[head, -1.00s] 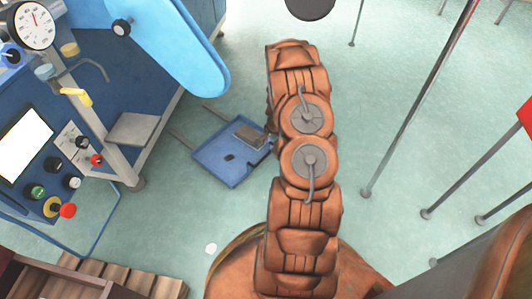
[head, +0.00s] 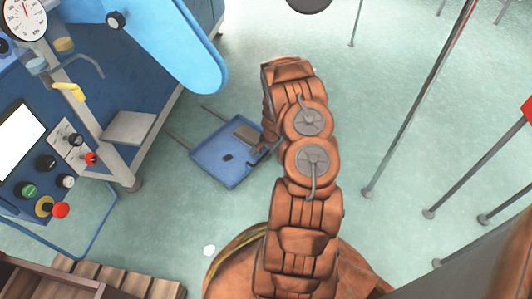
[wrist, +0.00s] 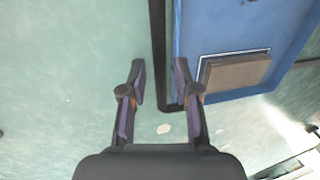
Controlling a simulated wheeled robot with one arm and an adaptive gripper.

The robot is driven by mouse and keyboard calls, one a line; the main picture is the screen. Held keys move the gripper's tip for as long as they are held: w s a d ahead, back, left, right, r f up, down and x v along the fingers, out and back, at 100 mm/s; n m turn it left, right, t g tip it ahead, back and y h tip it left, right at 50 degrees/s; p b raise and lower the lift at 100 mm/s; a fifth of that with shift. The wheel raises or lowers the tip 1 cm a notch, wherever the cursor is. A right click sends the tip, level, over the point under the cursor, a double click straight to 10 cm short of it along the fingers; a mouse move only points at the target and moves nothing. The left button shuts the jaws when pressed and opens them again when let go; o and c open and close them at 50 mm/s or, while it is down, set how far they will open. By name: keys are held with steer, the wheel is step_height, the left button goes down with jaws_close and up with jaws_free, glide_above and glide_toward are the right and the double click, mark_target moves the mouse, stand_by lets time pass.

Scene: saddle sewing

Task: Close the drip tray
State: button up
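The drip tray (head: 212,156) is a shallow blue tray, pulled out from the blue machine on two thin rails, low above the floor. In the wrist view the tray (wrist: 205,40) fills the upper right, with a grey-brown pad on it. A dark bar-like handle (wrist: 158,55) runs along its near edge and bends toward it at the lower end. My gripper (wrist: 160,72) is open, and the bar appears between its two fingers. I cannot tell whether the fingers are down at the bar's height. My arm hides the gripper in the head view.
The blue machine (head: 110,65), with a control panel (head: 60,165) and a grey step plate (head: 129,127), stands on the left. A wooden slatted piece (head: 120,278) is at the lower left. Thin metal poles (head: 415,110) stand on the right. The floor between is clear.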

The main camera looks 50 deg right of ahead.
jaws_close()
steer(key=shift+w+r, duration=0.1)
steer(key=shift+w, duration=0.05)
stand_by(0.4)
